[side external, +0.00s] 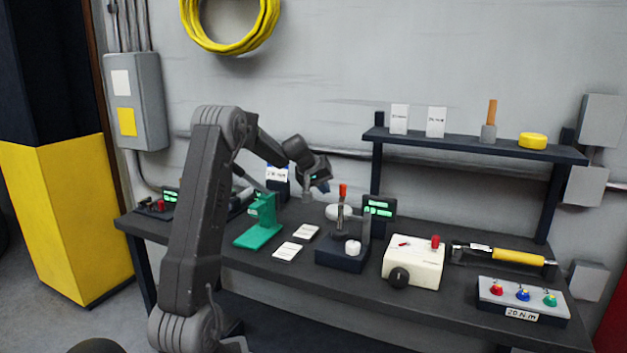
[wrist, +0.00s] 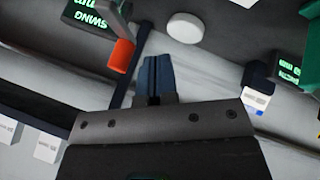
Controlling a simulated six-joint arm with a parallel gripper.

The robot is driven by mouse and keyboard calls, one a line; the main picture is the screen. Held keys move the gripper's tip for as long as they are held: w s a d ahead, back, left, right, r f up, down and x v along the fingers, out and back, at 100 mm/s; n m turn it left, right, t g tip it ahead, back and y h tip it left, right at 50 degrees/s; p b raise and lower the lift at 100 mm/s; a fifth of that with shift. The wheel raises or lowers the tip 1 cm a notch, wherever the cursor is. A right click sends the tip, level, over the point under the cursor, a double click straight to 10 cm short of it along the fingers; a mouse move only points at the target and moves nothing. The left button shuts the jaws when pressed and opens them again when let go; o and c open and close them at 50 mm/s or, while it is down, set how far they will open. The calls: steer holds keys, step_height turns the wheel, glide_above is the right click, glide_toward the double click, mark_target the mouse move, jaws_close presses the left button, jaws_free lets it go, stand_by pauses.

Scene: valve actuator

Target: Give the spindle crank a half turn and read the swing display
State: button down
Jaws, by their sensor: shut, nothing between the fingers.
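The valve unit has a dark base (side external: 343,255) and an upright spindle with a red-orange crank handle (side external: 343,191) on top. The handle also shows in the wrist view (wrist: 122,55), just left of my fingertips and apart from them. The swing display (side external: 379,208) is a dark box with green lettering behind the spindle. In the wrist view its word "SWING" (wrist: 90,17) is upside down and cut off, and I cannot read a value. My gripper (side external: 321,187) hangs left of the handle; its dark blue fingers (wrist: 154,75) are shut and empty.
A green stand (side external: 262,222) and white cards (side external: 288,251) lie left of the unit. A cream box (side external: 413,262) with a red knob, a yellow-handled tool (side external: 518,257) and a grey knob panel (side external: 522,297) are to the right. A shelf (side external: 470,143) stands behind.

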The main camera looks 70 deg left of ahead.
steer(key=shift+w+d, duration=0.2)
steer(key=shift+w, duration=0.4)
steer(key=shift+w+d, duration=0.15)
steer(key=shift+w, duration=0.45)
steer(key=shift+w+d, duration=0.15)
steer(key=shift+w, duration=0.45)
